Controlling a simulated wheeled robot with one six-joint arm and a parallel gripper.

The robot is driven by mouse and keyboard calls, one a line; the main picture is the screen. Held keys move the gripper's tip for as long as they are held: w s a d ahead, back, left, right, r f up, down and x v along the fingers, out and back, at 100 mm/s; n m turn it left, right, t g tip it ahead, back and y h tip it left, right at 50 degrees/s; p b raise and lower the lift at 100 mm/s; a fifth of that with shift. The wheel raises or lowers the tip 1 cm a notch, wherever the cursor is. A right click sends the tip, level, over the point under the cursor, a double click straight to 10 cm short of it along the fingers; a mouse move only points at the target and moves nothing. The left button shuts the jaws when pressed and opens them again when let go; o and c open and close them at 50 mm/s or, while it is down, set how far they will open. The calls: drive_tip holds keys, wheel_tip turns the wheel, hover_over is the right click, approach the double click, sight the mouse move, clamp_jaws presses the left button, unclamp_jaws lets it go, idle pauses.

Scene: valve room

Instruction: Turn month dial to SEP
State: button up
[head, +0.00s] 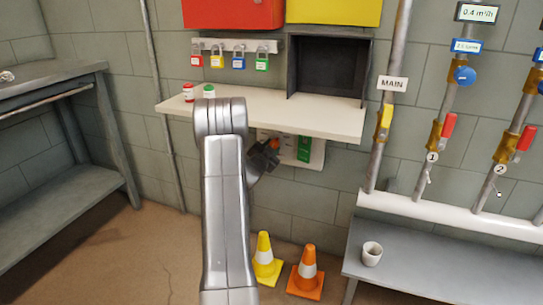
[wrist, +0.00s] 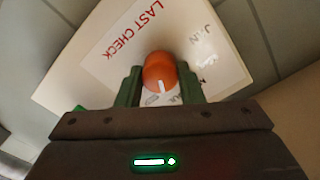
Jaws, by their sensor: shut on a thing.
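The month dial is an orange round knob (wrist: 158,70) with a white pointer line, on a white plate (wrist: 100,62) marked LAST CHECK in red. The plate appears tilted in the wrist view. JAN is readable at its upper right; other month letters are partly hidden by the knob and my gripper, and SEP is not readable. My gripper (wrist: 160,88) has its two green fingers on either side of the knob, shut on it. The pointer line faces toward my gripper's body. In the head view, my gripper (head: 268,155) is at the white board (head: 318,154) under the shelf, partly behind my arm.
A cream shelf (head: 330,120) juts out just above the board, with two small jars on it. Coloured padlocks hang above. A yellow cone (head: 264,262) and an orange cone (head: 308,272) stand on the floor below. Pipes with valves and a grey bench (head: 440,260) are at right.

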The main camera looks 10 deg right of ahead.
drive_tip(key=m+b, duration=0.1)
drive_tip(key=m, duration=0.4)
idle(0.5)
drive_tip(key=o, duration=1)
drive_tip(key=p+v, duration=0.2)
drive_tip(key=v, duration=1.1)
drive_tip(key=shift+s+a+p, duration=0.25)
drive_tip(key=shift+s+p, duration=0.05)
